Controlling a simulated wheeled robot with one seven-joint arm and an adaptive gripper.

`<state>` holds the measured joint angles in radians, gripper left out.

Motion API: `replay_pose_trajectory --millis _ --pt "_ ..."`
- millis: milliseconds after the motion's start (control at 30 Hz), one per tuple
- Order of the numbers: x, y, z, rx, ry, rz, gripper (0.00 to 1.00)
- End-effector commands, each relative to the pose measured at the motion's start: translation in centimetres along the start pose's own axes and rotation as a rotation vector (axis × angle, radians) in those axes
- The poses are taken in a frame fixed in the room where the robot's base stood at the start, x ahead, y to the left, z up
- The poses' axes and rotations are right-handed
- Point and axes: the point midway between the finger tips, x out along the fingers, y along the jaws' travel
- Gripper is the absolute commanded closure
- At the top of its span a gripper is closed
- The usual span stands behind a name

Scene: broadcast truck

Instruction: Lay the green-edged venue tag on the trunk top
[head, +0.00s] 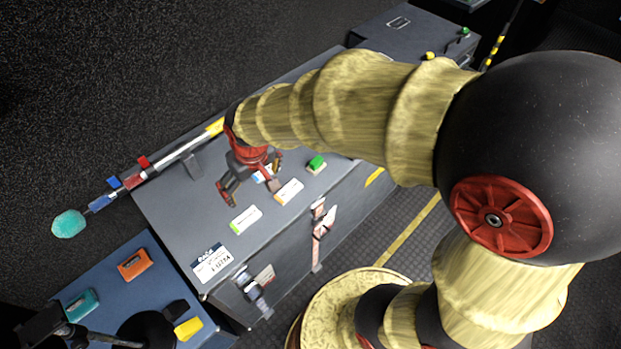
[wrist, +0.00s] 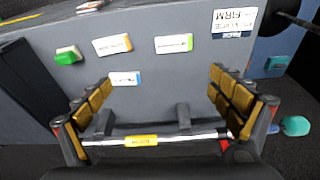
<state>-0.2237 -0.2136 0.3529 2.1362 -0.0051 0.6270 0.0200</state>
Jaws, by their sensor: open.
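The green-edged venue tag (head: 245,219) is a small white card lying flat on the grey trunk's top (head: 175,213), near its front edge. It also shows in the wrist view (wrist: 174,44), beyond my fingers and right of center. My gripper (head: 250,194) is open and empty above the trunk top, just behind the tag in the head view. In the wrist view its two fingers (wrist: 161,82) stand wide apart, with bare trunk top and part of a blue-edged tag (wrist: 125,79) between them.
An orange-edged tag (head: 289,191) and a green block (head: 316,163) lie further right. A printed sign (head: 212,263) sits at the trunk's near left corner. A pole (wrist: 140,141) with a teal tip runs along the back edge. A blue case (head: 105,270) holding small items stands left.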

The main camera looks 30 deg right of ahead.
Motion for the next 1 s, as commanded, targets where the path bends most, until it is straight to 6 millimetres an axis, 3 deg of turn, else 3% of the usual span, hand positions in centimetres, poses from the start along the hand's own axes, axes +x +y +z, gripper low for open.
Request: replay_pose_trajectory --millis 33,200,400,633,1000 --pt "-3.0 1.1 0.6 0.025 0.037 0.006 0.07" --pt "-10.7 3.9 4.5 0.095 0.125 0.029 0.07" --pt "-16.3 5.6 9.8 0.161 0.211 0.058 0.07" --pt "-18.4 6.1 12.8 0.193 0.251 0.075 0.07" --pt "-18.4 6.1 13.0 0.194 0.251 0.075 0.07"
